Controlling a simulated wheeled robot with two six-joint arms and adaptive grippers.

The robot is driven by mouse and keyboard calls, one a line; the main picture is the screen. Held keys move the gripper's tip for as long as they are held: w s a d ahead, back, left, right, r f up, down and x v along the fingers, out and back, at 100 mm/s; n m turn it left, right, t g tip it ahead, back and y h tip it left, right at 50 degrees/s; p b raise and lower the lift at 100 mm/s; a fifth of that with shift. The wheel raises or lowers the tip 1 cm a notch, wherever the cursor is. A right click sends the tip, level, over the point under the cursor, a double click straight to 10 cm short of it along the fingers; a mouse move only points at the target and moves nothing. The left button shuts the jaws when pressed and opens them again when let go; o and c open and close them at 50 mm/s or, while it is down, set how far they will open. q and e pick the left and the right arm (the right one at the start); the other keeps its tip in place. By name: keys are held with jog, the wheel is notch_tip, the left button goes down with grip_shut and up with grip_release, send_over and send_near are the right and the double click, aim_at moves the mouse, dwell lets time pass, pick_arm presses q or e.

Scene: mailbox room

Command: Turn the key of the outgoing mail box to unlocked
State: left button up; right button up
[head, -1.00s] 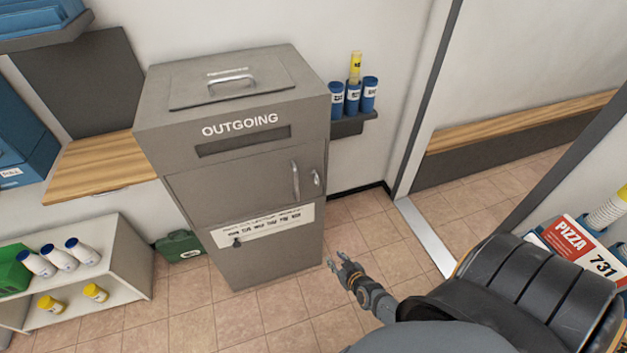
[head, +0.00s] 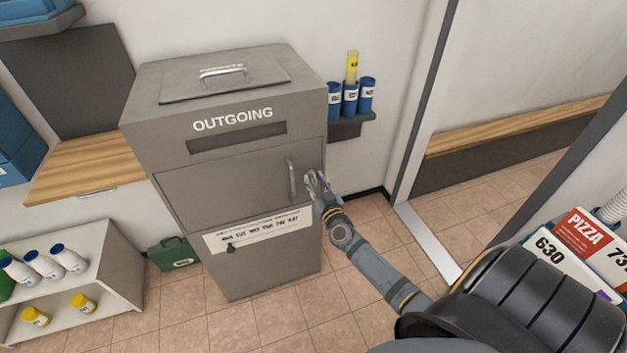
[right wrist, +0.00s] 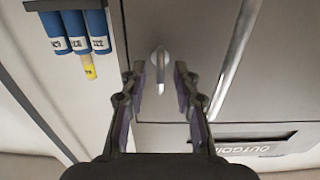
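The grey outgoing mail box (head: 175,115) stands against the wall in the head view, its front door shut. A small silver key or turn piece (right wrist: 160,62) shows on the door face beside the long handle (right wrist: 237,60) in the right wrist view. It appears lengthwise along that picture's vertical. My right gripper (right wrist: 160,82) is open, with one finger on each side of the key in that view; contact cannot be told. In the head view my right gripper (head: 316,182) covers the key at the door's right edge. My left gripper is not in view.
A small shelf with blue tubes (head: 350,98) is on the wall right of the box. A low white shelf (head: 110,265) with bottles and a green case (head: 175,253) stand to the left. Pizza boxes (head: 585,235) lie at right. Floor before the box is clear.

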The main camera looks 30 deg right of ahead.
jog(key=shift+x, duration=0.8)
grip_shut()
